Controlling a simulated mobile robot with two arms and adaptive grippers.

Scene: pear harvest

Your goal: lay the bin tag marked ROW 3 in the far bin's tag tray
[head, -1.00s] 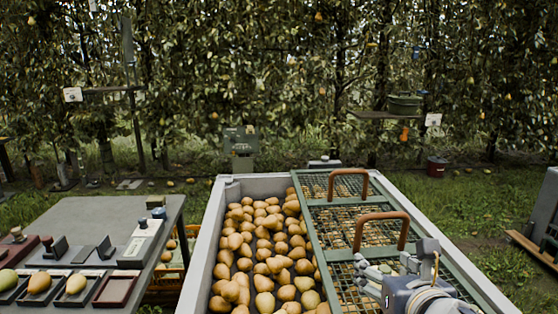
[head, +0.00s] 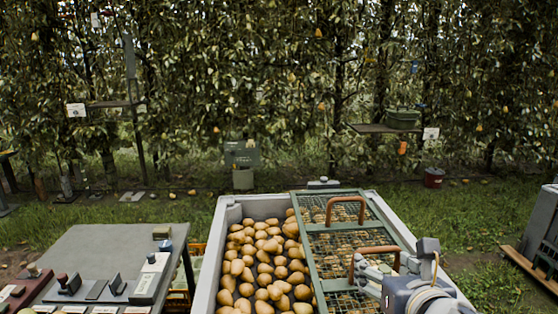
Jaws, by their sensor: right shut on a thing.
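My right gripper (head: 372,279) is at the lower right, over the green mesh lid (head: 318,262) of a pear bin (head: 229,213), close to the lid's near brown handle (head: 378,249). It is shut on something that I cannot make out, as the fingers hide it. My left gripper is not in view. No tag with readable ROW 3 lettering shows, and I cannot identify the far bin's tag tray. A small pale object (head: 323,183) shows just beyond the bin's far edge.
A grey table (head: 118,250) at the left carries dark stands, a pale block (head: 148,280) and small trays. Pears fill the bin's open left part. A green box (head: 242,153) stands beyond it, a red bucket (head: 433,177) farther right. Grass at right is mostly clear.

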